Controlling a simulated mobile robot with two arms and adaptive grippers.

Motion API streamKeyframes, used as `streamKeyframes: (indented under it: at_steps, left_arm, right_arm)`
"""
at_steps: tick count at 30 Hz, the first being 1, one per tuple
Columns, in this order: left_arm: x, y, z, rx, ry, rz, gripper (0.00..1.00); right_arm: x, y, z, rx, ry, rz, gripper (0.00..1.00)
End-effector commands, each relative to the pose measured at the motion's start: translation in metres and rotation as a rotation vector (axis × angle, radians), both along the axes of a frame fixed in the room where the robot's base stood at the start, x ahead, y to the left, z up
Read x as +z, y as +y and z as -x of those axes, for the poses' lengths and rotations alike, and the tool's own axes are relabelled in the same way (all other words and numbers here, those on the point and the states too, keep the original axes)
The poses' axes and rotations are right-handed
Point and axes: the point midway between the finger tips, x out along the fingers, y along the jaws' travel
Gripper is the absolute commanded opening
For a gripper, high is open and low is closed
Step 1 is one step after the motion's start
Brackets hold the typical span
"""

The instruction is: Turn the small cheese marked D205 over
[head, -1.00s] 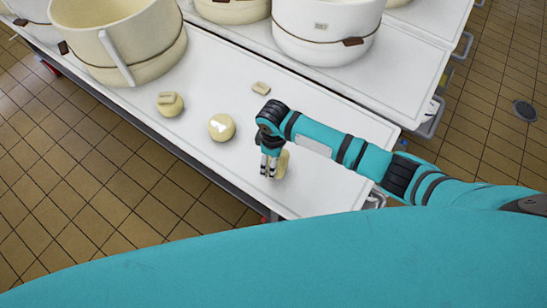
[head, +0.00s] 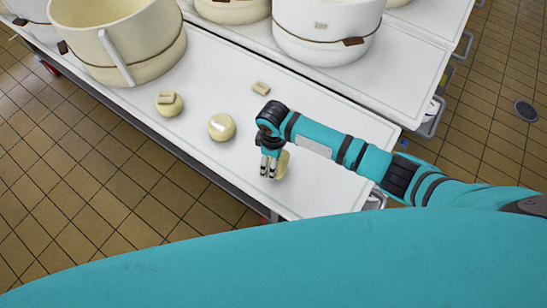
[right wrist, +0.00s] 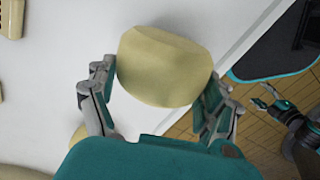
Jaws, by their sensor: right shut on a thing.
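My right gripper (head: 269,169) is shut on a small pale yellow cheese (head: 284,161) near the front right end of the white table. In the right wrist view the cheese (right wrist: 165,66) sits between the two fingers of my right gripper (right wrist: 160,95). I can read no mark on it, and I cannot tell whether it touches the table. A round cheese (head: 221,127) with a pale label lies left of the gripper. Another small cheese (head: 169,104) with a raised piece on top lies further left. My left gripper (right wrist: 270,98) shows only in the right wrist view, fingers apart and empty.
A small pale block (head: 261,88) lies behind the gripper on the white table (head: 215,75). A large cream vat (head: 120,40) stands at the left, and a white vat (head: 328,30) stands at the back. The table's front edge is close to the held cheese.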

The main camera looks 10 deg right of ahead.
Motion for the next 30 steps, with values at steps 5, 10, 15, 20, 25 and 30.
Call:
streamKeyframes:
  at_steps: [5, 10, 15, 20, 25, 30]
  left_arm:
    - [-0.0014, -0.0002, 0.0000, 0.000, 0.000, 0.000, 0.67]
    - [-0.0024, -0.0002, 0.0000, 0.000, 0.000, 0.000, 0.67]
    - [-0.0035, -0.0001, 0.0000, 0.000, 0.000, 0.000, 0.67]
    - [-0.0045, -0.0001, -0.0001, 0.000, 0.000, 0.000, 0.67]
    - [-0.0045, 0.0000, -0.0001, 0.000, 0.000, 0.000, 0.67]
    - [-0.0045, -0.0001, -0.0002, 0.001, 0.000, 0.000, 0.67]
  right_arm:
    - [-0.0024, 0.0005, -0.0004, 0.000, 0.000, -0.001, 0.33]
    - [-0.0048, 0.0006, -0.0004, 0.000, -0.001, -0.002, 0.33]
    - [-0.0071, 0.0006, -0.0004, 0.000, -0.001, -0.002, 0.33]
    - [-0.0093, 0.0006, -0.0003, 0.000, -0.001, -0.002, 0.33]
    - [-0.0099, 0.0006, -0.0004, 0.000, -0.001, -0.002, 0.33]
    - [-0.0099, 0.0005, -0.0004, 0.000, 0.000, -0.001, 0.90]
